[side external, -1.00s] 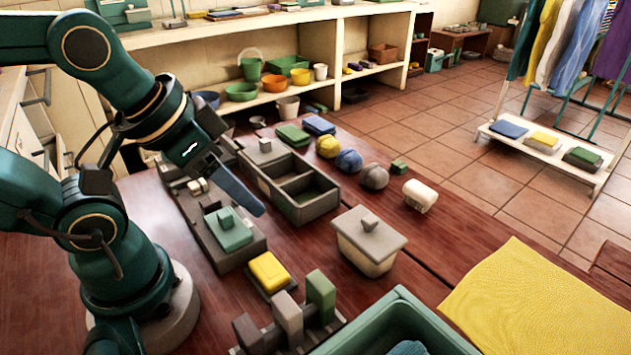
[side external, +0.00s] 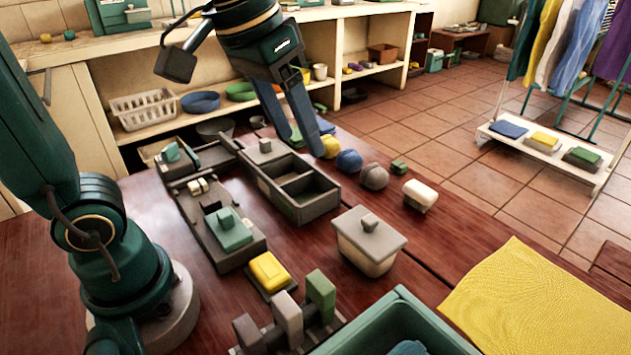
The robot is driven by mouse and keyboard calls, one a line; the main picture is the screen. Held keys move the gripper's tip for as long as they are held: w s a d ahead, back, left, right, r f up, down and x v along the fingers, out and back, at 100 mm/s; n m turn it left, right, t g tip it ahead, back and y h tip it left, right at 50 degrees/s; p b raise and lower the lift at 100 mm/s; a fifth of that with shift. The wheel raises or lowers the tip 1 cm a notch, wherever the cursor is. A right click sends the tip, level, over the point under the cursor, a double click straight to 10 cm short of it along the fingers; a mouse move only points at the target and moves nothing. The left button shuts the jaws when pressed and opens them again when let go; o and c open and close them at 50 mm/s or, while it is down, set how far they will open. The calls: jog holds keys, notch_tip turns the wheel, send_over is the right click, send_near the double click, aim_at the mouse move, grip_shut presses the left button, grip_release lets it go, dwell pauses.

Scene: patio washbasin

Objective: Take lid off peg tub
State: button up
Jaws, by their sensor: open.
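The peg tub (side external: 362,261) is a cream, tapered box on the wooden table, right of centre. Its grey lid (side external: 385,239) sits on top with a small knob in the middle, and the tub's contents are hidden. My gripper (side external: 307,145) is open and empty, with its blue-grey fingers pointing down. It is behind and to the left of the tub in the picture, above the table near the yellow ball, and apart from the lid.
A divided grey tray (side external: 312,208) stands left of the tub. Yellow (side external: 330,147), blue (side external: 349,161) and grey (side external: 374,177) balls lie behind it. A green basin (side external: 455,335) and a yellow cloth (side external: 550,300) are at the front right. A yellow sponge (side external: 268,270) lies front left.

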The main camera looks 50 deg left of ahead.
jog(key=w+d+f+g, duration=0.2)
jog(key=w+d+f, duration=0.1)
jog(key=w, duration=0.4)
jog(key=g, duration=0.2)
send_over(370, 219)
jog(key=shift+m, duration=0.4)
notch_tip(370, 219, down, 7)
jog(key=shift+r, duration=0.1)
jog(key=shift+f, duration=2.5)
grip_shut()
